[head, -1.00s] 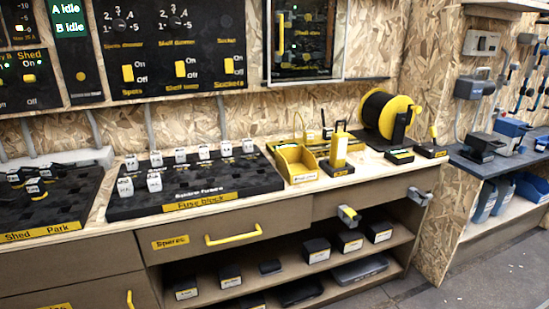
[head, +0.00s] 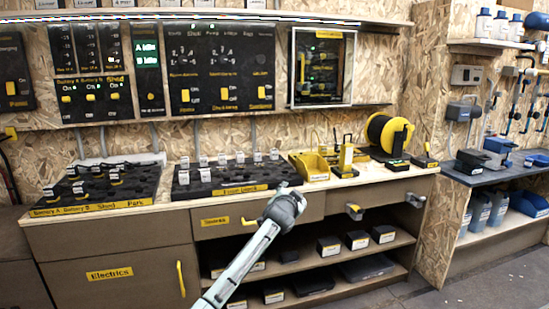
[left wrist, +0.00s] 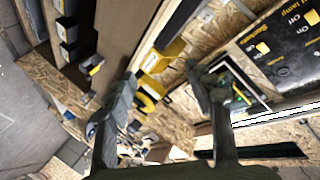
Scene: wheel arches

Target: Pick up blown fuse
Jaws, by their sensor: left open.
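The black fuse block (head: 225,189) lies on the workbench in the head view, with several pale fuses standing in it. Two fuses, such as this one (head: 205,174), stand in front of the back row. I cannot tell which fuse is blown. My left arm comes up from the bottom of the head view. My left gripper (head: 296,198) is over the front edge of the bench, right of the fuse block, and hides part of the drawer front. In the left wrist view the left gripper (left wrist: 160,78) is open with nothing between its fingers. My right gripper is not in view.
A second black board (head: 135,189) with fuses lies left of the fuse block. A yellow bin (head: 308,165) and a cable reel (head: 389,134) stand to the right. A glass-fronted cabinet (head: 347,68) hangs above.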

